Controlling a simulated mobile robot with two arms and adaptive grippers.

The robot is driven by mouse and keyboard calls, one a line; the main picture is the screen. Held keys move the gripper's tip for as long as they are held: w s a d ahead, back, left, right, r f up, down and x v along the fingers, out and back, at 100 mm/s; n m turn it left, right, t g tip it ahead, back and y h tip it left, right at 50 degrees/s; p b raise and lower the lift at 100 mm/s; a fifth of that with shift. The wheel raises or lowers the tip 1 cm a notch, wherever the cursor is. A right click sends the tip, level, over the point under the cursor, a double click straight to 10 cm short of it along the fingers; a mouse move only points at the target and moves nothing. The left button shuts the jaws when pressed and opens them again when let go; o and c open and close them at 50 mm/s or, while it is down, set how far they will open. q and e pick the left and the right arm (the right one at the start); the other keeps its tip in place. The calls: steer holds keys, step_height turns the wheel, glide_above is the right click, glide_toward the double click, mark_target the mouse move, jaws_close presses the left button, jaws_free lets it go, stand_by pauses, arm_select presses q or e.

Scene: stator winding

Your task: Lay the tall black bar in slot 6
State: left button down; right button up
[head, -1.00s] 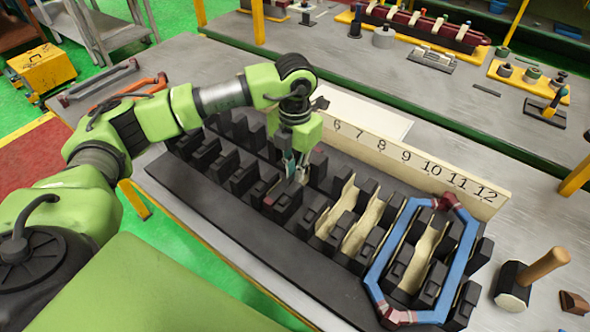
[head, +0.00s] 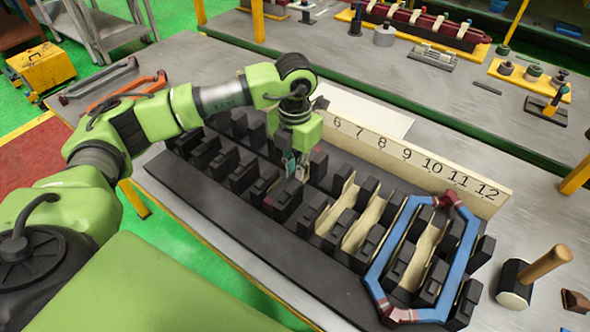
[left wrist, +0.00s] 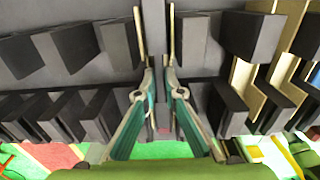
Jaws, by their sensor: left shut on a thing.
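My left gripper (head: 296,172) is shut, fingers pointing down into the black block rows of the fixture (head: 200,222), close to the line of slot 6, whose label (head: 337,122) stands on the pale number board. In the left wrist view the gripper (left wrist: 162,68) has a narrow dark bar (left wrist: 163,115) between its fingers, low between the blocks. Most of the bar is hidden by the fingers and blocks, so I cannot tell whether it touches the slot floor. My right gripper is not in view.
A blue coil with dark red ends (head: 461,255) lies across the right-hand slots. Cream liners (head: 357,233) sit in some slots right of the gripper. A mallet (head: 533,275) lies at the right. Orange and grey handles (head: 128,90) lie behind my left arm.

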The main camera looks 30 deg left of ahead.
arm_select(q)
steer(key=shift+f+b, duration=0.35)
stand_by(0.4)
steer(key=c, duration=2.1)
jaws_free()
steer(key=shift+r, duration=0.15)
steer(key=shift+r+p, duration=0.45)
steer(key=shift+r, duration=0.2)
steer(key=shift+r, duration=0.1)
steer(key=shift+r+p, duration=2.2)
steer(key=shift+r, duration=1.5)
